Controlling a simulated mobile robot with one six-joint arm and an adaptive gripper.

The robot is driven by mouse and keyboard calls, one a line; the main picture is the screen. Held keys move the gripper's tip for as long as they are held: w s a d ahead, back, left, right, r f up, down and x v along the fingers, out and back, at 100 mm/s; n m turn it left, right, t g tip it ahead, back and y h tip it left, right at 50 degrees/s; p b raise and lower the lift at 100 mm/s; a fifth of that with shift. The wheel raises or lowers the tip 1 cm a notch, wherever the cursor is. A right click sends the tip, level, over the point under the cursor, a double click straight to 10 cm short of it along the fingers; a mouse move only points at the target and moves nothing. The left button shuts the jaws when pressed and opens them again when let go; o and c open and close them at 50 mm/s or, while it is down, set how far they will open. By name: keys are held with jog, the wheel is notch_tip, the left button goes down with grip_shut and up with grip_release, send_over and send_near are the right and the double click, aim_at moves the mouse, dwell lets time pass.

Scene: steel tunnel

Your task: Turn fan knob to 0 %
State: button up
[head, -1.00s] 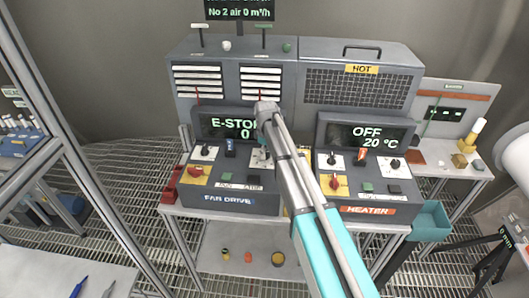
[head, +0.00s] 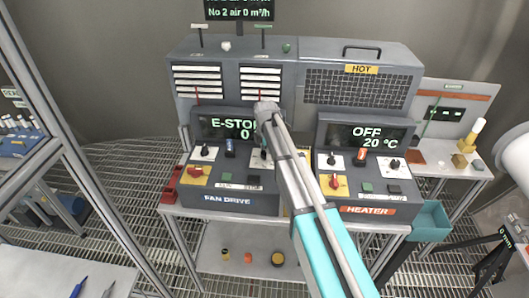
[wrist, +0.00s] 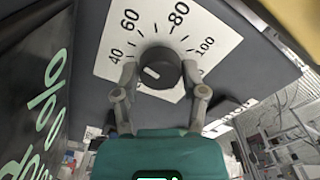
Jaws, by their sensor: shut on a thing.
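The fan knob (wrist: 160,66) is a round black knob on a white dial plate (wrist: 118,42) marked 40, 60, 80 and 100 in the wrist view. A short white line shows on the left part of its cap; its exact reading is unclear, and the lower scale is hidden. My gripper (wrist: 159,78) is shut on the knob, with one finger at each side. In the head view, my arm hides the knob, on the right of the fan drive panel (head: 228,200). Its display (head: 225,127) reads E-STOP and 0.
A frame post (head: 105,210) rises at left.

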jog(key=shift+w+a+n, duration=0.1)
jog(key=shift+a+n, duration=0.05)
jog(key=shift+n, duration=0.45)
jog(key=o, duration=1.1)
jog(key=shift+o, duration=0.2)
